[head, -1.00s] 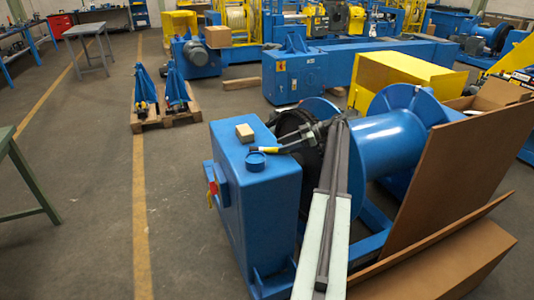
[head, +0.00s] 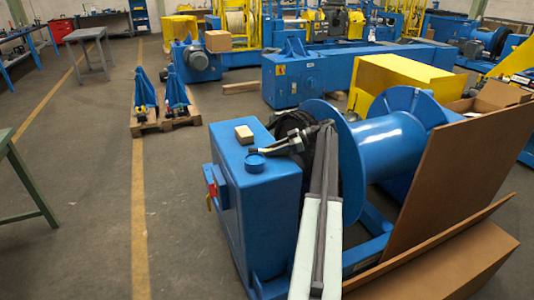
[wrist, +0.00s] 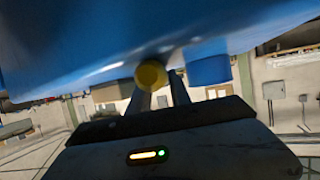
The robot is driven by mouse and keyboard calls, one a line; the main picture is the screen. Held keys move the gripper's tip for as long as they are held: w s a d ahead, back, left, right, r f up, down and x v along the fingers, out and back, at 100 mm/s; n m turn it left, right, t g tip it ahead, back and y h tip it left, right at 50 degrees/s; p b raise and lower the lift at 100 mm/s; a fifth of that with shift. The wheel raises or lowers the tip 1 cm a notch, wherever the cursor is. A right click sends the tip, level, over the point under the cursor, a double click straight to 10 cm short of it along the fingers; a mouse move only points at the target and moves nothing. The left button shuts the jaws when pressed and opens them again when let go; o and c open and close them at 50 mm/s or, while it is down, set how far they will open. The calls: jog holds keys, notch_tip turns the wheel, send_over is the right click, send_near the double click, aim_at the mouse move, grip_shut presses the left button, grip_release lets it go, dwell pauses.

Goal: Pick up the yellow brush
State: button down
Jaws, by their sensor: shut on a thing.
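The yellow brush shows in the wrist view as a round yellow end (wrist: 151,75) between the fingers of my gripper (wrist: 160,98). My gripper is shut on it. The rest of the brush is hidden or cannot be made out. In the head view my gripper (head: 262,151) is at the top of the blue cabinet (head: 262,205), near its right edge, just behind a round blue cap. The brush is too small to tell apart there. I cannot tell whether it touches the cabinet top.
A tan block (head: 244,134) and the round blue cap (head: 255,162) are on the cabinet top close to my gripper. A blue drum (head: 385,145) stands right of it, with a brown board (head: 455,175) leaning beside.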

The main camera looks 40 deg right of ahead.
jog(key=shift+r+p, duration=0.4)
jog(key=shift+p, duration=0.05)
notch_tip(320, 180, up, 3)
jog(key=p, duration=0.3)
jog(key=shift+r, duration=0.1)
jog(key=w+a, duration=0.3)
jog(key=a, duration=0.1)
jog(key=w+a, duration=0.3)
jog(key=a, duration=0.1)
jog(key=w+a+r+p, duration=0.1)
jog(key=w+a, duration=0.2)
jog(key=a, duration=0.2)
jog(key=shift+a, duration=0.1)
dwell(0.6)
jog(key=shift+w, duration=0.1)
